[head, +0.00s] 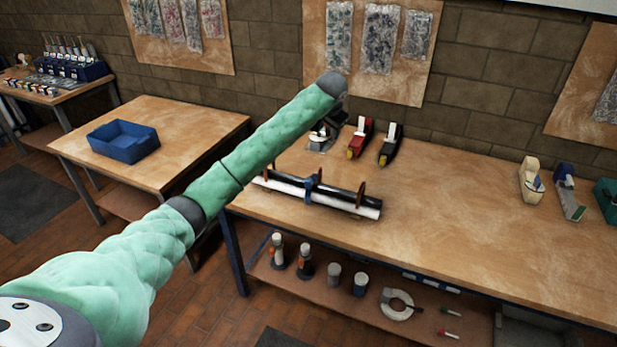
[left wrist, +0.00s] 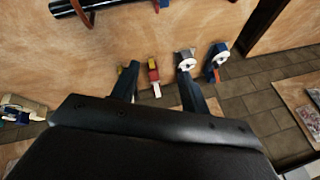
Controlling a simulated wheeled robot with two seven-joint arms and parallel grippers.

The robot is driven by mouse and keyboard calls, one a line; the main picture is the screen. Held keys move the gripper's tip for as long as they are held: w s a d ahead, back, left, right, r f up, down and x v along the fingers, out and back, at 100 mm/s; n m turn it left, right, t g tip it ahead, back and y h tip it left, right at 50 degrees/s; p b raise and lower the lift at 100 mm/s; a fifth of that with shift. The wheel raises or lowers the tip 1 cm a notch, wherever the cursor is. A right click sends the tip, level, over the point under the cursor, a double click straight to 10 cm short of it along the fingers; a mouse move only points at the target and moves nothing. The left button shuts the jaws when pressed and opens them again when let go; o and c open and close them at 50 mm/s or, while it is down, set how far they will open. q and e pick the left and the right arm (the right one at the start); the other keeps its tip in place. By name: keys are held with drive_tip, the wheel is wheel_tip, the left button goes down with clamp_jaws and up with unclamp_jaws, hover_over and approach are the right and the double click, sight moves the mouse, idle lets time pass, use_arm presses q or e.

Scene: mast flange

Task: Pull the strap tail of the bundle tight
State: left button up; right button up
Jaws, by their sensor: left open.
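The bundle (head: 335,192) lies on the wooden table, a dark tube and a white tube side by side in upright brown holders. A blue strap (head: 312,184) goes around its middle; its tail is too small to make out. In the left wrist view one end of the bundle (left wrist: 68,7) shows at the top left edge. My left gripper (head: 330,118) is above the table, behind the bundle near the tape dispensers, apart from the bundle. My right gripper is out of view.
A red tape dispenser (head: 361,138) and a black one (head: 390,146) stand near my left gripper, with a grey one (head: 320,140) partly hidden. More dispensers (head: 531,180) stand at the right. The table's middle right is clear. A blue bin (head: 123,140) is on the left table.

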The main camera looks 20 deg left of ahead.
sight(308, 179)
use_arm(q)
drive_tip(key=a+f+g, duration=0.1)
drive_tip(key=a+f, duration=0.1)
drive_tip(key=f, duration=0.2)
drive_tip(key=a+f+n+g, duration=0.1)
drive_tip(key=a+f+g, duration=0.1)
drive_tip(key=f, duration=0.3)
drive_tip(key=a+f+n+g+h, duration=0.1)
drive_tip(key=a+f, duration=0.2)
drive_tip(key=f, duration=0.1)
drive_tip(key=shift+s+f+g, duration=0.2)
drive_tip(key=shift+s+g, duration=0.05)
drive_tip(key=shift+g, duration=0.05)
drive_tip(key=shift+s+f+n+h, duration=0.15)
drive_tip(key=shift+f+n+h, duration=0.15)
drive_tip(key=shift+f+n, duration=0.15)
drive_tip(key=shift+s+d+n+g, duration=0.3)
drive_tip(key=shift+n, duration=0.05)
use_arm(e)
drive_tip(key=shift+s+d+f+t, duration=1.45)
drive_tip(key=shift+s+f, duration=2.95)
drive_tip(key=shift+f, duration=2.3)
use_arm(q)
wheel_tip(308, 179, down, 6)
drive_tip(key=p, duration=0.3)
drive_tip(key=shift+f, duration=0.95)
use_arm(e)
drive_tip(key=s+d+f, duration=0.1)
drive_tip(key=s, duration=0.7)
